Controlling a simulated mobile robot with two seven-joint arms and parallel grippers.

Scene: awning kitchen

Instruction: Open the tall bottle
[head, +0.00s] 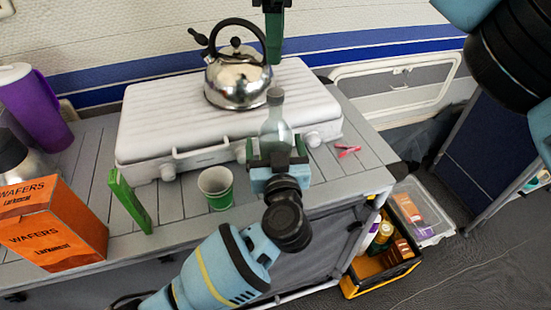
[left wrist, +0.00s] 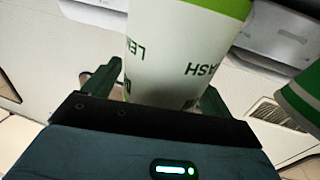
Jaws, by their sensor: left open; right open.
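The tall bottle (head: 274,132) stands upright at the front edge of the stove, pale and see-through with a dark cap (head: 275,95). Its white label with green lettering fills the middle of the left wrist view (left wrist: 185,55). My left gripper (head: 277,152) is open around the bottle's lower part, one finger on each side; finger contact cannot be told. My right gripper (head: 273,48) hangs at the top of the head view, above and behind the cap, apart from it. It is open, though its fingers overlap from this angle.
A shiny kettle (head: 238,80) stands on the white stove (head: 160,115), close left of the right gripper. A green cup (head: 216,188), green box (head: 128,203), orange wafer box (head: 52,228) and purple jug (head: 38,108) stand leftward. A pink peg (head: 347,151) lies right. Crates sit on the floor.

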